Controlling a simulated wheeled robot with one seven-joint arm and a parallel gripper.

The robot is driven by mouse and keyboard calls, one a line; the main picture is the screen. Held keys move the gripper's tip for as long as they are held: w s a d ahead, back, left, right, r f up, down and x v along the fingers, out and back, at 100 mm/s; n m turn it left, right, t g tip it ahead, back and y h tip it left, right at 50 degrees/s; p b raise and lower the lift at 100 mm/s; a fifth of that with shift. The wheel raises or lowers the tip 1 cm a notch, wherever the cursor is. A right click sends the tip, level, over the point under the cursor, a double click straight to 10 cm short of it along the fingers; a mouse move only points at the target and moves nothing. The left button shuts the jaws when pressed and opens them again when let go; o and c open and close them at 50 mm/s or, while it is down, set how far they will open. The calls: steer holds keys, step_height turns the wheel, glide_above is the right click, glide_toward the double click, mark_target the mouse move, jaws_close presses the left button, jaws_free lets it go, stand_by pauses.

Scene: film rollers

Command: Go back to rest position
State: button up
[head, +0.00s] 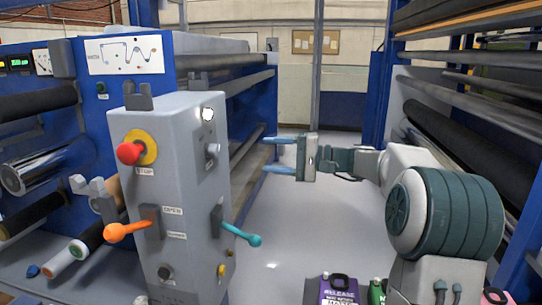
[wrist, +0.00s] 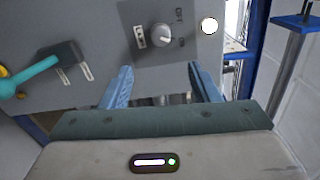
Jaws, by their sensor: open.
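My gripper (head: 279,155) is open and empty in the head view, to the right of the grey control box (head: 185,265). Its blue fingers point left toward the box's right side face. In the wrist view the two fingers (wrist: 160,88) are spread apart, with a selector knob (wrist: 161,35) beyond them on the box face. That knob also shows in the head view (head: 212,151). A teal-handled lever (head: 241,235) sits lower on the same face, and it also shows at the left of the wrist view (wrist: 35,76).
The box front carries a red stop button (head: 129,153) and an orange lever (head: 125,231). Blue roller machines stand left and right (head: 465,105). A purple labelled object (head: 339,290) is at the bottom. Bare floor (head: 310,225) lies between the box and my arm.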

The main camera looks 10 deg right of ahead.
steer(key=s+a+f+n+g+h+p, duration=0.1)
steer(key=s+a+f+h, duration=0.2)
steer(key=s, duration=0.2)
steer(key=s+a+f+g+h+p, duration=0.2)
steer(key=s+f, duration=0.1)
steer(key=s, duration=0.2)
steer(key=s+a+f+n+g+h+p, duration=0.1)
steer(key=s+a+f+h, duration=0.2)
steer(key=s, duration=0.2)
steer(key=s+d+f+n+h+p, duration=0.1)
steer(key=s+d+f+h, duration=0.2)
steer(key=s, duration=0.5)
steer(key=s+d+f+n+h+p, duration=0.2)
steer(key=s+d+h, duration=0.3)
steer(key=s, duration=0.3)
steer(key=shift+s+d+f+h, duration=0.25)
steer(key=shift+s+f+h, duration=0.05)
steer(key=shift+s+f, duration=0.15)
steer(key=shift+c, duration=0.2)
